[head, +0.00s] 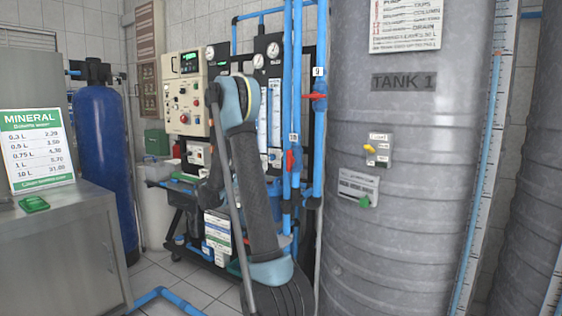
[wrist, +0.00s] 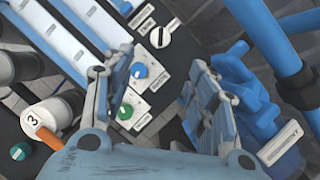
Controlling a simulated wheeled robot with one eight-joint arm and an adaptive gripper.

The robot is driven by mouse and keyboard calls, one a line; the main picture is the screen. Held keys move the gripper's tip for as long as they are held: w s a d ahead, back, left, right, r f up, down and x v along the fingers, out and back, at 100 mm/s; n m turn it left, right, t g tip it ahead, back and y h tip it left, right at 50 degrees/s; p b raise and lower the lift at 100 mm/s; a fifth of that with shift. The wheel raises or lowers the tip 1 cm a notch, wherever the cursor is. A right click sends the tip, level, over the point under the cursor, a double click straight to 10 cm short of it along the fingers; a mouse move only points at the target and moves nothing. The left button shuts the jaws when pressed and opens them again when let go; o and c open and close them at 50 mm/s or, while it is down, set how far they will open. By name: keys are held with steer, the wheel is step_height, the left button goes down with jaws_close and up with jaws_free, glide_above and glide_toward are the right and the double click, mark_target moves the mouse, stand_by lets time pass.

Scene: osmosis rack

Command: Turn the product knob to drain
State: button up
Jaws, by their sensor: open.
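In the wrist view my gripper (wrist: 160,64) is open, with one finger on each side and nothing between the fingertips. A blue knob (wrist: 138,70) and a green knob (wrist: 125,112) sit on a pale plate, close to the left finger. Beyond the fingertips is a black-and-white knob (wrist: 161,37) on another pale plate with small labels. The labels are too small to read, so I cannot tell which is the product knob. In the head view the rack's control panel (head: 184,97) shows, but my arm hides part of the rack and my gripper is not clear there.
Blue pipes (head: 319,120) with red valve handles run up the rack's right side. Tank 1 (head: 400,240) stands close on the right. A blue cylinder (head: 100,150) and a metal counter (head: 70,240) are on the left. A blue fitting (wrist: 250,85) lies beside the right finger.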

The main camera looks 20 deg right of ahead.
mark_target(282, 157)
steer(key=x, duration=1.6)
steer(key=shift+d, duration=0.1)
steer(key=c, duration=1.1)
